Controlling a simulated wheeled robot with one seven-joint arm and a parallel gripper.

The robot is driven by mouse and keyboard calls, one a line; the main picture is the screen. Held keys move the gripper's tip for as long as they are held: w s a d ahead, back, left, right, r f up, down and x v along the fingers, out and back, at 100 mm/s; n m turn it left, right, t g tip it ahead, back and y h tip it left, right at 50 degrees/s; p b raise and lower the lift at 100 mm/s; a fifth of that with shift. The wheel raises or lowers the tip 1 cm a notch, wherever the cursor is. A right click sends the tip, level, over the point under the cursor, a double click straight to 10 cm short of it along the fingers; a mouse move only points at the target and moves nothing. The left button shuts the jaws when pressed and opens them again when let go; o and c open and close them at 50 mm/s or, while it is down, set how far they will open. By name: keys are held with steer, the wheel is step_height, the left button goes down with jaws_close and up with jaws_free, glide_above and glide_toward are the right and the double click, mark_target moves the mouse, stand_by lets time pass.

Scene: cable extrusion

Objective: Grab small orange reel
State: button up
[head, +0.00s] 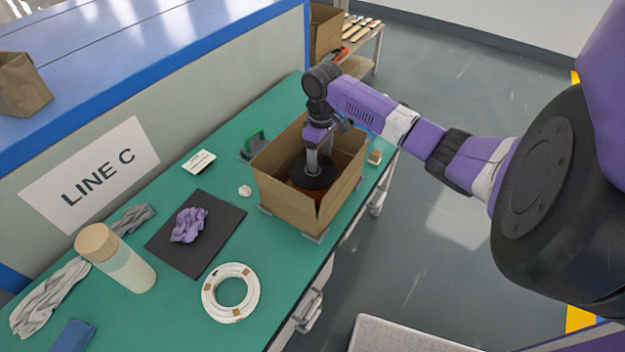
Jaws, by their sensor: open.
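A reel with a black round top flange (322,182) stands inside an open cardboard box (287,199) on the green table. A little orange-brown shows below the flange; the rest of the reel is hidden by the box walls. My gripper (312,168) points down into the box from above, its fingers at the middle of the flange. The jaws are open. I cannot tell whether the fingertips touch the reel or reach into its centre.
A green holder (254,146) stands behind the box.

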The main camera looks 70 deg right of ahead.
steer(key=shift+f, duration=1.15)
jaws_close()
steer(key=shift+r, duration=0.15)
